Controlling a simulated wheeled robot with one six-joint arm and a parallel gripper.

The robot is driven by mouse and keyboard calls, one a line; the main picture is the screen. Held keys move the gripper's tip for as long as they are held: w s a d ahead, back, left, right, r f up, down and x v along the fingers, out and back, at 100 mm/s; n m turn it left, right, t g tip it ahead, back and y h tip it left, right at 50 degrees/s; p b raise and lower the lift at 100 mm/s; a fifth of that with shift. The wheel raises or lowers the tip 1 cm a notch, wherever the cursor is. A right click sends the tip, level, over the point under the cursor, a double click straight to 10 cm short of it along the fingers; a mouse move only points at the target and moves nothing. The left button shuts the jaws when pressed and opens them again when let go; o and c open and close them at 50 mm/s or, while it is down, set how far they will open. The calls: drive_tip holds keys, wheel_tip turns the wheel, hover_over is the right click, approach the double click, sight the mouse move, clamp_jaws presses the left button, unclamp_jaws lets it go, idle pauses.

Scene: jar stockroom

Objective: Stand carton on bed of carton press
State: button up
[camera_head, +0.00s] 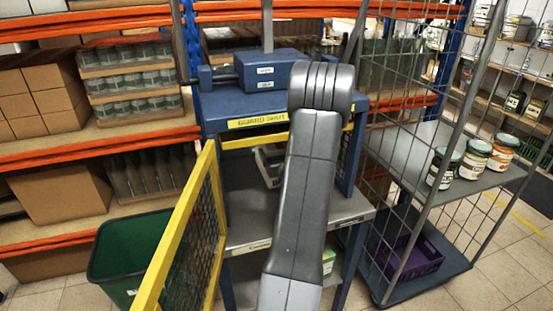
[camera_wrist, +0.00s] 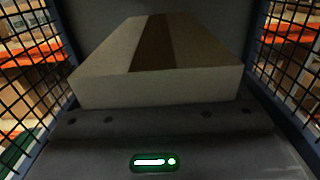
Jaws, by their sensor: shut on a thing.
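The carton (camera_wrist: 190,80), pale with a brown tape band along its top, fills the upper middle of the wrist view. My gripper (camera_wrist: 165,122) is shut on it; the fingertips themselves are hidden. Mesh side walls stand on both sides of the carton in that view, so it is inside the carton press (camera_head: 270,105). The press is a blue frame with a yellow-edged mesh guard door (camera_head: 178,235) swung open at the left. Its grey bed (camera_head: 235,225) shows partly behind my arm. I cannot tell whether the carton touches the bed.
A green bin (camera_head: 125,250) stands left of the open guard. A wire cage trolley (camera_head: 415,150) stands close on the right, with jars (camera_head: 475,158) on its shelf and a purple crate (camera_head: 410,258) below. Racks of boxes and jars (camera_head: 130,80) stand behind.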

drive_tip(key=shift+f, duration=1.35)
drive_tip(key=shift+f, duration=0.2)
drive_tip(key=o, duration=1.2)
drive_tip(key=shift+r, duration=0.1)
drive_tip(key=shift+r, duration=0.2)
drive_tip(key=b+v, duration=0.2)
drive_tip(key=v, duration=1)
